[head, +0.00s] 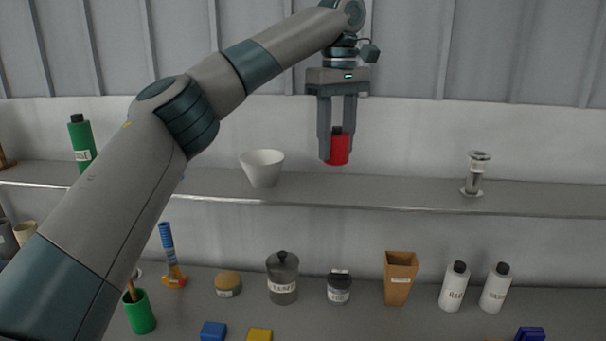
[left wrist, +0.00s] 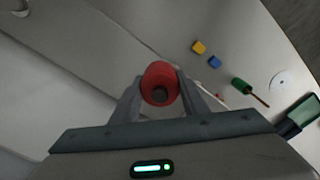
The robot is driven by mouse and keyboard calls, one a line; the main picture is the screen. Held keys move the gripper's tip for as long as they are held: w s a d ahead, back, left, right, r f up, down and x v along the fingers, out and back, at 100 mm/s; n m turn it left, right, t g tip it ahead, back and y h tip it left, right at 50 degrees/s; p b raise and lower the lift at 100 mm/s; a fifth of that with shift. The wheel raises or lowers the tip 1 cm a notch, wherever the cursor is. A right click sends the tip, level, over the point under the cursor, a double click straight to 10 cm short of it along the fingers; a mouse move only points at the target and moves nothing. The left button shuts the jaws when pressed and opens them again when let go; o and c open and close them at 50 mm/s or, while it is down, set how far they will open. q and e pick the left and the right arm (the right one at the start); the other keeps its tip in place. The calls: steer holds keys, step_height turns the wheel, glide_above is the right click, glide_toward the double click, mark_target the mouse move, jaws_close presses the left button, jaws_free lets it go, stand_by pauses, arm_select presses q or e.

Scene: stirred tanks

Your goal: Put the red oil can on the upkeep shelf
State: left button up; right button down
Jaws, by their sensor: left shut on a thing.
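The red oil can (head: 338,150) is a small red cylinder with a dark top. It hangs between the fingers of my left gripper (head: 337,150), which is shut on it. In the left wrist view the can (left wrist: 160,84) shows as a red round shape with a dark middle between the two fingers (left wrist: 160,95). In the head view the can is above a long grey shelf (head: 370,190), between a white bowl and a glass-like stand. It appears apart from the shelf surface. My right gripper is not in view.
On the shelf are a white bowl (head: 262,167), a green bottle (head: 82,142) and a small clear-and-metal stand (head: 476,174). The shelf between bowl and stand is free. Below stand a dark jar (head: 282,280), a brown tapered container (head: 399,278) and white bottles (head: 454,287).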

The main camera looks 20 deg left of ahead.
arm_select(q)
steer(key=a+f, duration=0.1)
steer(key=a, duration=0.1)
steer(key=w+a+f+p, duration=0.1)
steer(key=a+f, duration=0.1)
steer(key=a, duration=0.1)
steer(key=w+a+f, duration=0.1)
steer(key=a+f, duration=0.1)
steer(key=a, duration=0.1)
steer(key=shift+w+a+f+p, duration=0.1)
steer(key=shift+a+p, duration=0.1)
steer(key=shift+p, duration=0.2)
steer(key=shift+f+p, duration=0.85)
steer(key=shift+f, duration=1.15)
steer(key=shift+f, duration=0.15)
steer(key=o, duration=1.1)
